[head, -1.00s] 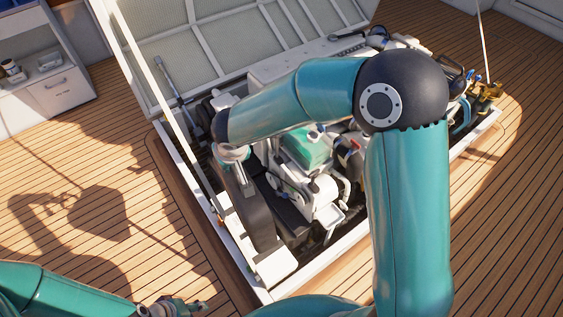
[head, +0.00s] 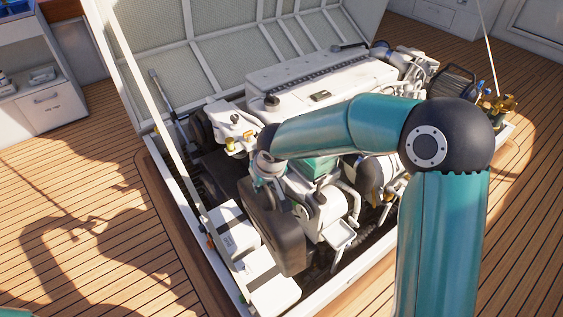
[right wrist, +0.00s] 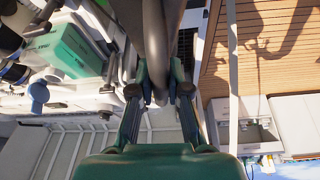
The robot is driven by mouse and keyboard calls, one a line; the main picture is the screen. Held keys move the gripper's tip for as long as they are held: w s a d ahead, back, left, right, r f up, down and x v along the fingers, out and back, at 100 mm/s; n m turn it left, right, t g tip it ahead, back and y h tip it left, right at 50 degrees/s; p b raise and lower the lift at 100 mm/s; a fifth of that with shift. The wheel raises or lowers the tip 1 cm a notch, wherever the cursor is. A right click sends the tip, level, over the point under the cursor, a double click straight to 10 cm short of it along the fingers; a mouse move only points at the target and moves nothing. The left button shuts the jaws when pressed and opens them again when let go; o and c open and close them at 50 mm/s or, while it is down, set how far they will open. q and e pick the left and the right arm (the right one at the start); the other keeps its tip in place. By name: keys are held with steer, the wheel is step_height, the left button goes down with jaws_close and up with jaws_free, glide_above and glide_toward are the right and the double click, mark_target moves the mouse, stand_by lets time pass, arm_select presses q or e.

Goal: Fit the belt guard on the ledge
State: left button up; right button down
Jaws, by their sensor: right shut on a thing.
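The belt guard (head: 276,226), a dark grey-brown rounded cover, hangs upright at the near end of the engine, its broad face partly toward the head camera. My right gripper (head: 266,170) is shut on its upper part. In the right wrist view, the fingers (right wrist: 160,92) close on a dark bar of the guard (right wrist: 155,35). The white engine (head: 310,85) stands behind the guard. I cannot pick out the ledge; the guard and my arm may cover it. Whether the guard touches the engine cannot be told. My left gripper is out of view.
White boxes with dark straps (head: 232,228) stand close left of the guard. The hatch frame (head: 180,215) surrounds the bay, with the raised lid (head: 225,45) behind. A teal engine part (right wrist: 70,50) is close by in the wrist view. The wooden deck (head: 60,200) at left is clear.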

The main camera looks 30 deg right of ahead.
steer(key=w+d+f+b, duration=0.1)
steer(key=w+d, duration=0.1)
steer(key=w+d+f, duration=0.1)
steer(key=shift+w+d+f+b, duration=0.35)
steer(key=shift+w+d+b, duration=0.05)
steer(key=w+d+f+n, duration=0.2)
steer(key=w+d, duration=0.6)
step_height(320, 180, down, 12)
steer(key=d+b, duration=0.1)
steer(key=b, duration=0.7)
steer(key=shift+w+d+r+y+b, duration=0.15)
steer(key=shift+d+r+y+b, duration=0.05)
steer(key=shift+y+b, duration=0.2)
steer(key=shift+a, duration=0.3)
stand_by(0.7)
steer(key=shift+f, duration=0.3)
stand_by(0.4)
